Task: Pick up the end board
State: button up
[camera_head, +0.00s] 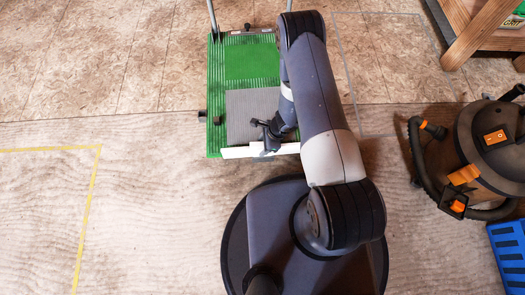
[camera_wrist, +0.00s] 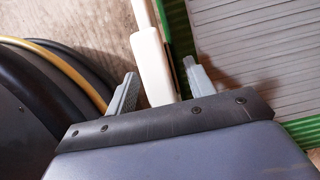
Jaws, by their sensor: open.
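The end board, a long cream-white strip (camera_head: 236,152), lies along the near edge of a green ribbed platform (camera_head: 215,85). My gripper (camera_head: 266,133) is over the right part of this board and hides some of it. In the wrist view the end board (camera_wrist: 154,60) runs up between the two fingers of my gripper (camera_wrist: 160,80). The fingers are apart, one on each side of the board, with visible gaps. I cannot tell how deep the fingertips reach beside it.
A grey ribbed pad (camera_head: 245,108) lies on the platform. A black and orange vacuum (camera_head: 490,140) with a hose stands at the right. A blue crate (camera_head: 510,250) is below it, and a wooden bench (camera_head: 480,35) is at the top right. Floor on the left is clear, with yellow tape (camera_head: 88,210).

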jog(key=x, duration=0.2)
jog(key=shift+a+f, duration=0.1)
jog(key=shift+f, duration=0.2)
jog(key=shift+c, duration=0.5)
grip_shut()
